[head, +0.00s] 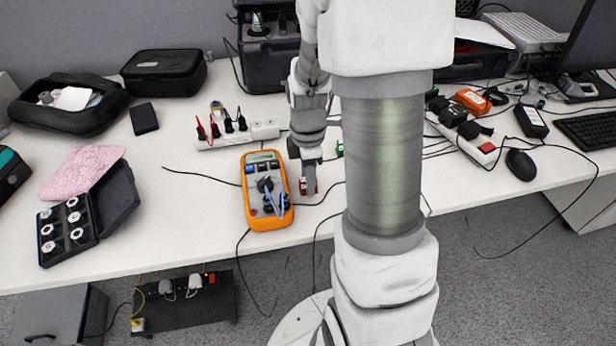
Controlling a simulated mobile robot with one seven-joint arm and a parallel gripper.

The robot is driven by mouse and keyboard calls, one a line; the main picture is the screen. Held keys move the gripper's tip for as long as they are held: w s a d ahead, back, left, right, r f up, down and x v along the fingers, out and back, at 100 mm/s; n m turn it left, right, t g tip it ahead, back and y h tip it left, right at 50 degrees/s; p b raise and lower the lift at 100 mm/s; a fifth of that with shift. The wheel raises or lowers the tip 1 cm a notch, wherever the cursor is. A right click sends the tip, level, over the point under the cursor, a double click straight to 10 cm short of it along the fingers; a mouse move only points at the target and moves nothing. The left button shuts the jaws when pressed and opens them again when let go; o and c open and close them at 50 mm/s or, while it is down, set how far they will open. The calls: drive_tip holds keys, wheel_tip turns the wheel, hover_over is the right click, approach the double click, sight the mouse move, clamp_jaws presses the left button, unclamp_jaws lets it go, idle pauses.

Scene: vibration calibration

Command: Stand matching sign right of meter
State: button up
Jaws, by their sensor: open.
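The orange meter (285,217), with a dark dial and blue leads, lies on the white table near its front edge. My gripper (308,186) points down just right of the meter, close to the table, and its jaws are open. A small red item (306,187) shows at the fingertips, on the meter's right. It may be a small standing sign, but its face is too small to read. I cannot tell whether it touches the fingers. A small green item (340,149) stands behind and to the right, partly hidden by my arm.
A white power strip (265,131) with plugs lies behind the meter. An open black case (45,243) with round pieces and a pink cloth (88,172) are at left. Cables cross the table around the meter. A mouse (520,164) is at right. My arm hides the middle right.

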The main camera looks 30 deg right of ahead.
wheel_tip(320, 180, up, 12)
drive_tip(key=p, duration=0.3)
drive_tip(key=s+a+r+m+t, duration=0.5)
drive_tip(key=s+a+r+m, duration=0.5)
drive_tip(key=s+r+m, duration=0.2)
drive_tip(key=shift+s+a+r+m+t, duration=0.3)
drive_tip(key=shift+r+m, duration=0.2)
drive_tip(key=shift+m, duration=0.9)
drive_tip(key=shift+w+r, duration=0.1)
drive_tip(key=shift+r, duration=0.05)
wheel_tip(320, 180, up, 14)
drive_tip(key=p, duration=1.4)
drive_tip(key=shift+p, duration=0.35)
